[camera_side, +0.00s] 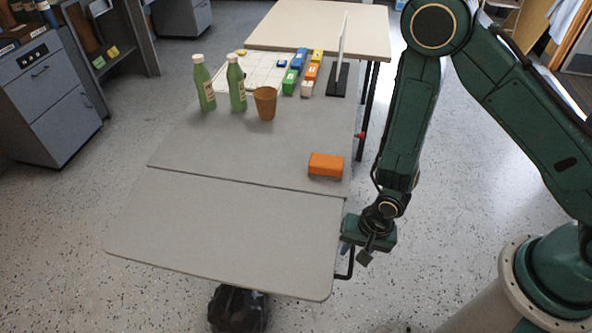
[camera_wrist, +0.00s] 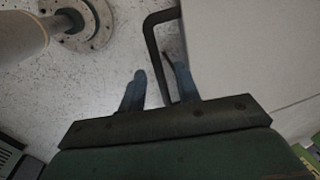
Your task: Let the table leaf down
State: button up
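The table leaf (camera_side: 225,232) is the near grey panel, raised about level with the main table top (camera_side: 215,150); a seam divides them. Its pale surface also fills the right of the wrist view (camera_wrist: 235,50). A bent black bar handle (camera_side: 346,268) sticks out from the leaf's right edge; it shows in the wrist view too (camera_wrist: 153,45). My gripper (camera_wrist: 158,80) is at this handle, with the bar between its two blue-grey fingers. The fingers are apart, with a clear gap on the left and the right finger close to the bar. Contact cannot be told.
An orange block (camera_side: 326,165) lies on the main top near the seam. Two green bottles (camera_side: 204,84), a brown cup (camera_side: 265,103) and small coloured boxes stand farther back. A dark bag-like object (camera_side: 237,308) is on the floor under the leaf. A red knob (camera_side: 361,135) shows at the table's right side.

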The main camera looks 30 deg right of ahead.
grip_shut()
jog(key=shift+f, duration=0.15)
